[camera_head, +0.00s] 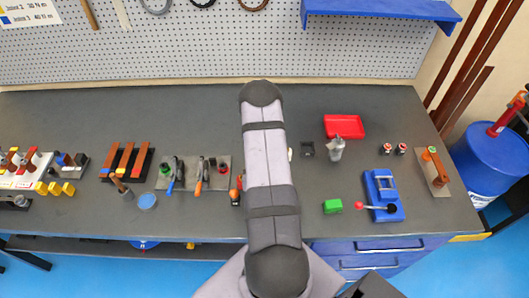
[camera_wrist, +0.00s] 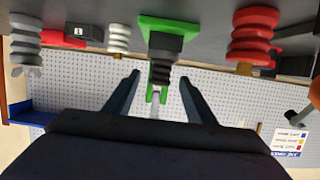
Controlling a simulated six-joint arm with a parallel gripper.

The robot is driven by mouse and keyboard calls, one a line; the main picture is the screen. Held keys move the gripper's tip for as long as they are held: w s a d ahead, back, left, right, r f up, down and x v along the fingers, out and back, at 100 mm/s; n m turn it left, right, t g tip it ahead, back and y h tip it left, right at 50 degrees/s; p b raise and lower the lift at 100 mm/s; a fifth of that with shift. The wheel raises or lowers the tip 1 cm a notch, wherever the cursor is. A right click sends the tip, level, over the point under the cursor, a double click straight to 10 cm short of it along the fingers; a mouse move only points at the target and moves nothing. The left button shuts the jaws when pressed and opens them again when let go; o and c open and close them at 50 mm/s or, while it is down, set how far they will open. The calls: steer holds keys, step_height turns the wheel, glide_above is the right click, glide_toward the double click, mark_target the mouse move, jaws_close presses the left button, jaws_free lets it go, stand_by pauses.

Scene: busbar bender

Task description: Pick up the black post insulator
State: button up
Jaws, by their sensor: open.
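The black post insulator (camera_wrist: 161,72) shows in the wrist view as a dark ribbed post below a black block, in front of a green square plate (camera_wrist: 168,24). My gripper (camera_wrist: 159,78) is open, with one finger on each side of the post in the picture. Gaps show between the post and both fingers, and I cannot tell how far in front of the fingertips it is. In the head view my arm hides the gripper and the black insulator.
In the wrist view a red insulator (camera_wrist: 254,35) stands at right, a white one (camera_wrist: 118,38) and a grey one (camera_wrist: 25,45) at left. In the head view a red tray (camera_head: 357,131), green block (camera_head: 332,206) and blue device (camera_head: 383,195) are right of my arm.

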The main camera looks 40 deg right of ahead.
steer(key=shift+x, duration=1.75)
steer(key=shift+c, duration=0.3)
jaws_close()
steer(key=shift+r, duration=0.2)
steer(key=shift+r+b, duration=0.35)
steer(key=shift+r, duration=0.65)
step_height(320, 180, up, 16)
steer(key=p, duration=0.7)
steer(key=shift+f, duration=0.2)
